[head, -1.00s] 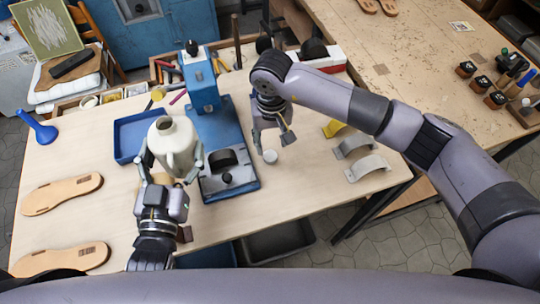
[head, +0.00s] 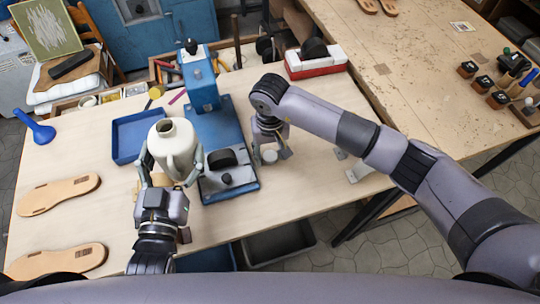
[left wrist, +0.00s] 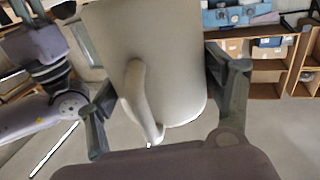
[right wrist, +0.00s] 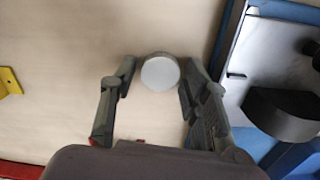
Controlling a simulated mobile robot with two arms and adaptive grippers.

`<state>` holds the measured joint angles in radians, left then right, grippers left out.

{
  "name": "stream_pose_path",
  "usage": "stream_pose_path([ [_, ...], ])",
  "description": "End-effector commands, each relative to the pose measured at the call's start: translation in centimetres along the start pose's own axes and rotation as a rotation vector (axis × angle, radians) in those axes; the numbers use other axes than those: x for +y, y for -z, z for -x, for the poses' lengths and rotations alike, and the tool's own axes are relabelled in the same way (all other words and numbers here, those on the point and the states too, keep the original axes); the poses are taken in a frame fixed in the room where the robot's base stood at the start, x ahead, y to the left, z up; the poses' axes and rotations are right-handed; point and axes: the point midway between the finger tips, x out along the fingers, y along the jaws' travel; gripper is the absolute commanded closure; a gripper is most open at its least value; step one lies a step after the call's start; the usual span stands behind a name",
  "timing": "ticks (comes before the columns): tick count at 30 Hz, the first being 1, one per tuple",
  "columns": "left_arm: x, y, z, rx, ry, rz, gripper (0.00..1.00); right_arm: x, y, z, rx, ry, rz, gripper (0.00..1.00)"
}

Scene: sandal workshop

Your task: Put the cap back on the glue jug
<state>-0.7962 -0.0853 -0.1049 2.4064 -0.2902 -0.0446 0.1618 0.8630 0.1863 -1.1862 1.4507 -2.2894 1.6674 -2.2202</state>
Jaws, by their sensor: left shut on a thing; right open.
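The glue jug (head: 174,150) is cream white with a side handle and an uncapped round mouth at its top. My left gripper (head: 174,167) is shut around the jug's body and holds it upright; the jug fills the middle of the left wrist view (left wrist: 150,60). The white round cap (head: 269,156) lies on the table, right of the blue press. My right gripper (head: 270,151) is open and low over the cap. In the right wrist view the cap (right wrist: 160,73) is near the fingertips, closer to the right finger, with the gripper (right wrist: 155,75) not closed on it.
The blue press (head: 228,170) stands close between the two grippers. A blue tray (head: 127,137) is behind the jug. Sandal soles (head: 58,193) lie at left. A red and white tape dispenser (head: 316,63) is at the back right. Grey metal pieces (head: 358,173) lie right of my right gripper.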

Motion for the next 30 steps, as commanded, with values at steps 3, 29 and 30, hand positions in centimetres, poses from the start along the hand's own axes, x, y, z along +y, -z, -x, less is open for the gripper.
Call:
stream_pose_path([
  [3,0.0,0.16,-0.01,0.003,0.0,0.0,0.65,-0.02,0.02,0.08,0.001,0.001,0.0,0.57],
  [29,0.0,0.24,-0.01,0.003,0.0,0.0,0.65,-0.02,0.03,0.31,0.001,0.001,0.0,0.77],
  [30,0.0,0.29,-0.01,0.003,0.0,0.0,0.65,-0.03,0.05,0.42,0.0,0.001,0.0,0.77],
])
